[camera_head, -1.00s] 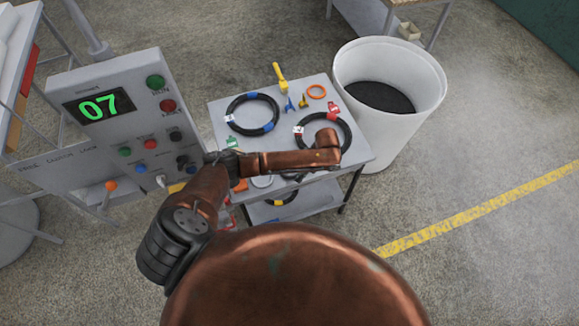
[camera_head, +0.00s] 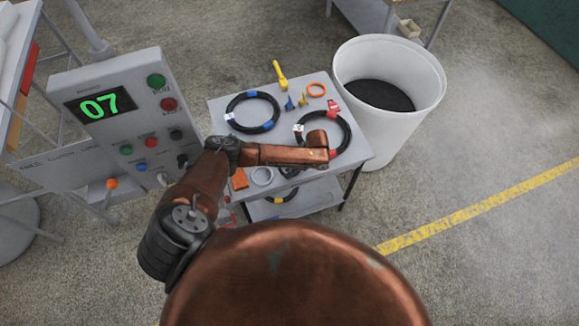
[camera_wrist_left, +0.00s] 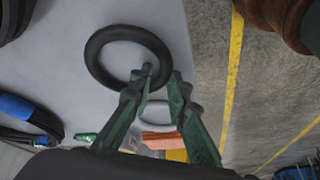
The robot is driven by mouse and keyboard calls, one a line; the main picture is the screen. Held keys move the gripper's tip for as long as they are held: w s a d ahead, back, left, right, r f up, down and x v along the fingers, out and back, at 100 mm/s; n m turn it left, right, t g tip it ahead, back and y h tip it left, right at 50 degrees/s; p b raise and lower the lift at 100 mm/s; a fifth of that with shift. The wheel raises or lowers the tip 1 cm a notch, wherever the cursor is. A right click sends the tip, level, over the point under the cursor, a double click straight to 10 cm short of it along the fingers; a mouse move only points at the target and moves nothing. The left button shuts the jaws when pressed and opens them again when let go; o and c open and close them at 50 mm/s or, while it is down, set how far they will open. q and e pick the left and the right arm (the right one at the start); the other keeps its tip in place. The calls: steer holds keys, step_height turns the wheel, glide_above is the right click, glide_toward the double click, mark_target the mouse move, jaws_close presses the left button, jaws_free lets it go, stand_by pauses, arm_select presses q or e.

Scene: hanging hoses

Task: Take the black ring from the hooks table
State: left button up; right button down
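The black ring (camera_wrist_left: 127,36) lies flat on the grey hooks table (camera_wrist_left: 105,105) in the left wrist view. In the head view only part of the ring (camera_head: 289,172) shows beneath my left forearm. My left gripper (camera_wrist_left: 163,74) has green fingers set apart, at the ring's near right edge. One fingertip overlaps the rim and the other is just outside it; contact cannot be told. In the head view my arm hides this gripper. My right gripper is in neither view.
A light grey ring (camera_head: 262,176) and an orange block (camera_head: 239,180) lie beside the black ring. Black hose coils (camera_head: 252,96) lie farther back. A white bin (camera_head: 392,125) stands right of the table, and a control panel (camera_head: 120,110) stands left.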

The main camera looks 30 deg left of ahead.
arm_select(q)
steer(key=shift+c, duration=0.4)
jaws_close()
steer(key=shift+r, duration=0.15)
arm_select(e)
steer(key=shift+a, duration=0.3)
